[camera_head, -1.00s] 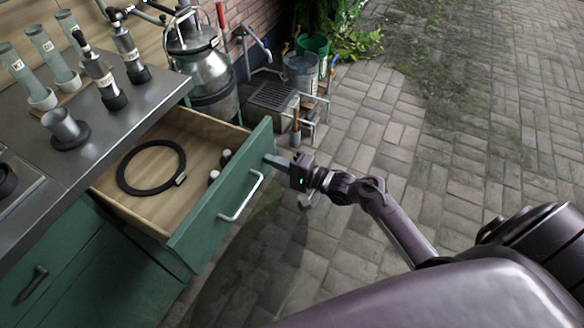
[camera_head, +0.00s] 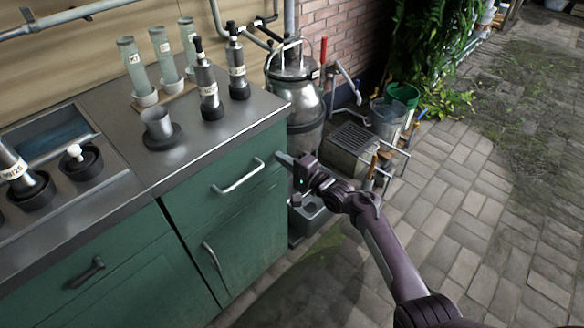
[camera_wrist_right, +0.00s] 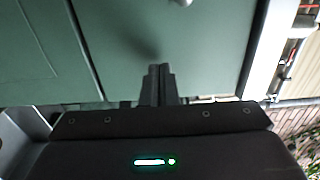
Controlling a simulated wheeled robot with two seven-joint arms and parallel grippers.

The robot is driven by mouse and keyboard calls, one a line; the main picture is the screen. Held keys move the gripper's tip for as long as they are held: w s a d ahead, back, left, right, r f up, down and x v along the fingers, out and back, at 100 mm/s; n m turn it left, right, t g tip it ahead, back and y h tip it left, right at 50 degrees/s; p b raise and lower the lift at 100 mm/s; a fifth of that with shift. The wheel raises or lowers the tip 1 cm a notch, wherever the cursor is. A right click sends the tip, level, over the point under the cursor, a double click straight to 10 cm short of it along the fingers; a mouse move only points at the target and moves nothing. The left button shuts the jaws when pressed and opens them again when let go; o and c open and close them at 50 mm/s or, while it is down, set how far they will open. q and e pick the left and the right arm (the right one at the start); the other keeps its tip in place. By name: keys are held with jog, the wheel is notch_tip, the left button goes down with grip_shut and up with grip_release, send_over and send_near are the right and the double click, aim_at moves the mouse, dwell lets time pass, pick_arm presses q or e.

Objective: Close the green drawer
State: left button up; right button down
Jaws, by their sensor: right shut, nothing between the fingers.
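The green drawer (camera_head: 203,207) is in the cabinet below the metal worktop, and its front looks flush with the cabinet face. Its metal bar handle (camera_head: 239,178) is in the middle of the front. My right gripper (camera_head: 281,157) is shut and empty, with its fingertips at the right end of the drawer front. In the right wrist view the shut fingers (camera_wrist_right: 158,71) point at the green front (camera_wrist_right: 205,50), touching or very close; I cannot tell which. The inside of the drawer is hidden. My left gripper is not in view.
The worktop (camera_head: 195,150) carries a metal cup (camera_head: 157,124), glass tubes and labelled cylinders. A green cupboard door (camera_head: 240,245) is below the drawer. A metal churn (camera_head: 296,95), a grated box (camera_head: 350,145) and buckets stand beyond. Paving at right is open.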

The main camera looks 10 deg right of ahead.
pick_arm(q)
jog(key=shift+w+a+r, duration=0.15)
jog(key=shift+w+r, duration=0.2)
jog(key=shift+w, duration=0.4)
pick_arm(e)
jog(key=shift+w+a+r, duration=0.3)
jog(key=shift+w+a, duration=0.2)
jog(key=shift+w, duration=0.2)
